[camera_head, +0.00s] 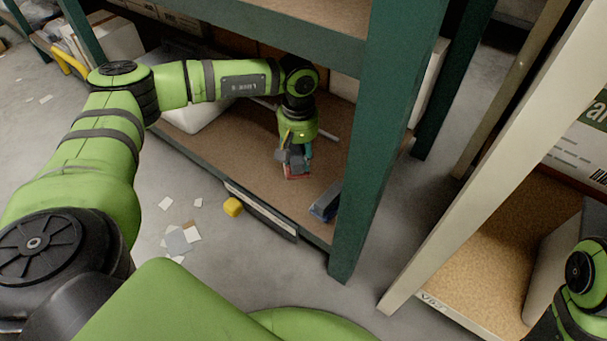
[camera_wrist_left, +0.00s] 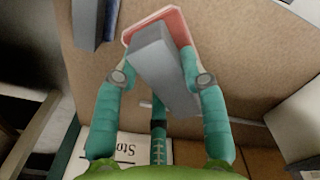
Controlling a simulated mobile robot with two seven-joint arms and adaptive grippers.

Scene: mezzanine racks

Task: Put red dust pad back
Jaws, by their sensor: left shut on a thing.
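The red dust pad, a grey block on a red base, is between the fingers of my left gripper (camera_head: 292,157) in the head view. In the left wrist view the red base (camera_wrist_left: 174,20) shows beyond the grey block (camera_wrist_left: 160,62), and the teal fingers of my left gripper (camera_wrist_left: 162,78) close on its two sides. It is low over the brown board of the lower shelf (camera_head: 225,165); I cannot tell whether it touches the board. My right arm shows at the lower right of the head view, its gripper out of frame.
A dark blue block (camera_head: 325,202) lies near the shelf's front edge, beside the green upright (camera_head: 375,130). A white item (camera_head: 197,117) is behind my forearm. Board around the pad is bare.

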